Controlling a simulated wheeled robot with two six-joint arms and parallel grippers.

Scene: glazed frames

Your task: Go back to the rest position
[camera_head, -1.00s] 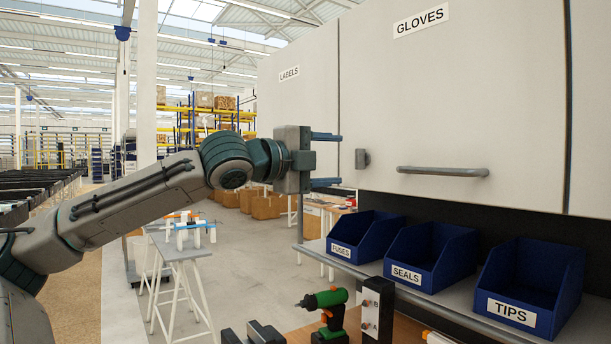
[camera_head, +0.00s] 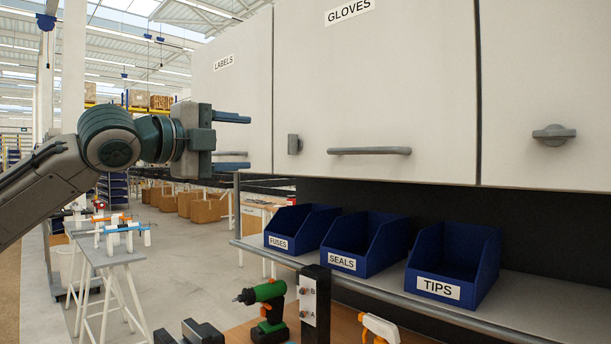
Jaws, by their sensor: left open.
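My left gripper (camera_head: 232,141) is in the camera_head view at the left. Its two blue fingers point right and stand apart, with nothing between them. It is in front of the closed LABELS cabinet door (camera_head: 252,95), with the door's handle (camera_head: 231,154) just behind the fingers. I cannot tell whether it touches the door. My right gripper is not in view.
The closed GLOVES door (camera_head: 400,85) has a bar handle (camera_head: 369,151). Below, a shelf holds blue bins FUSES (camera_head: 290,226), SEALS (camera_head: 366,243) and TIPS (camera_head: 453,264). A green drill (camera_head: 268,300) and a spray bottle (camera_head: 380,328) stand on the bench. Open floor lies at left.

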